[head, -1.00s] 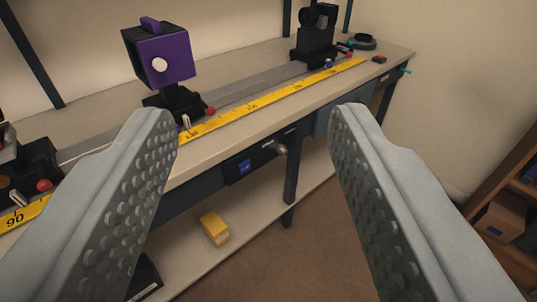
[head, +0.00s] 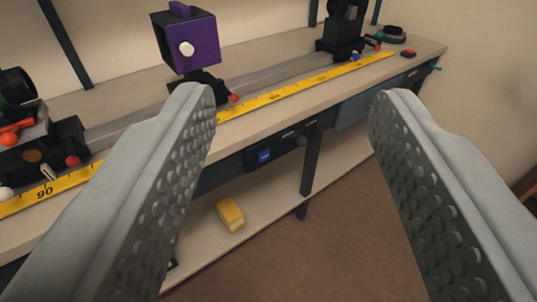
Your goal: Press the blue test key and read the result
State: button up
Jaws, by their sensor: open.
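My gripper (head: 295,95) is open and empty in the head view, its two grey studded fingers spread in front of the bench. A small blue knob or button (head: 355,57) shows at the foot of the black device (head: 345,32) at the far end of the bench. I cannot tell which of these, if either, is the blue test key. No readable result shows. My fingers are apart from both.
A purple-faced box (head: 190,42) stands on the rail (head: 268,78) behind the yellow ruler (head: 290,92). A black device with red knobs (head: 40,140) is at the left. A yellow box (head: 231,215) lies on the lower shelf (head: 265,222). Open floor is at the lower right.

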dwell(0.4)
grip_shut()
dwell(1.6)
